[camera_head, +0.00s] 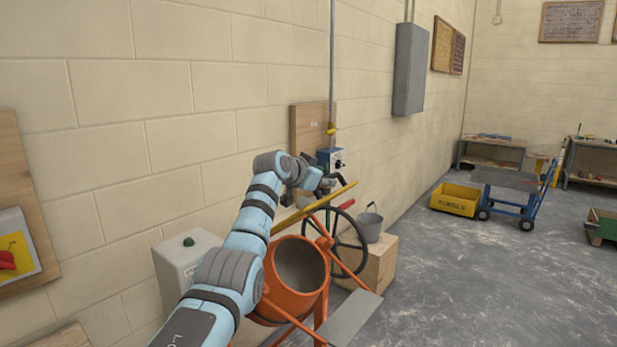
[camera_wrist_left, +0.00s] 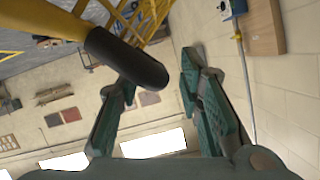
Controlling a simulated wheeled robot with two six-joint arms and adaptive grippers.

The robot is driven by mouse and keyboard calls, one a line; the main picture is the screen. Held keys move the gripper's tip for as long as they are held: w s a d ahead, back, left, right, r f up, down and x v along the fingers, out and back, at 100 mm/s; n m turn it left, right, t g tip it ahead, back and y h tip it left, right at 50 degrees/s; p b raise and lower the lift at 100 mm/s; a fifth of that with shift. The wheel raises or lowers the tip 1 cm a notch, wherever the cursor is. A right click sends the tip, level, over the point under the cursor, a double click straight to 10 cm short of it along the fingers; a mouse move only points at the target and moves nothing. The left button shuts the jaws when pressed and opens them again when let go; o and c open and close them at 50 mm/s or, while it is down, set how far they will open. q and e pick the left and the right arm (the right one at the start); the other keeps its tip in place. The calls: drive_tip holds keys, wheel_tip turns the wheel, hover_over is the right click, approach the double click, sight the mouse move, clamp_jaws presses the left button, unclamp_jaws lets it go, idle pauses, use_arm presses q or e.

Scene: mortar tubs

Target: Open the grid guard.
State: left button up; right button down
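The orange mixer drum (camera_head: 298,268) stands by the wall with its dark mouth facing me. The grid guard (camera_head: 312,208) shows as a yellow edge slanting above the drum, its grid seen nearly edge-on. In the left wrist view, yellow bars of the guard (camera_wrist_left: 152,22) show at the top. A thick yellow bar with a black grip (camera_wrist_left: 127,57) reaches in from the upper left. My left gripper (camera_head: 327,183) is above the guard's far end. In the wrist view its green fingers (camera_wrist_left: 160,85) are apart, and the black grip overlaps one fingertip. Contact is unclear.
A black handwheel (camera_head: 337,255) with a red knob is beside the drum. A bucket (camera_head: 370,224) stands on a wooden box (camera_head: 380,265). A blue switch box (camera_head: 330,158) is on the wall board behind my gripper. A grey cabinet (camera_head: 180,262) stands left; open floor lies right.

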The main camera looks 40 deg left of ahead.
use_arm(q)
wheel_tip(320, 180, up, 4)
drive_tip(key=f, duration=0.1)
hover_over(307, 207)
drive_tip(key=a, duration=0.2)
drive_tip(key=shift+w+r, duration=0.25)
drive_tip(key=shift+w, duration=0.2)
drive_tip(key=shift+a, duration=0.1)
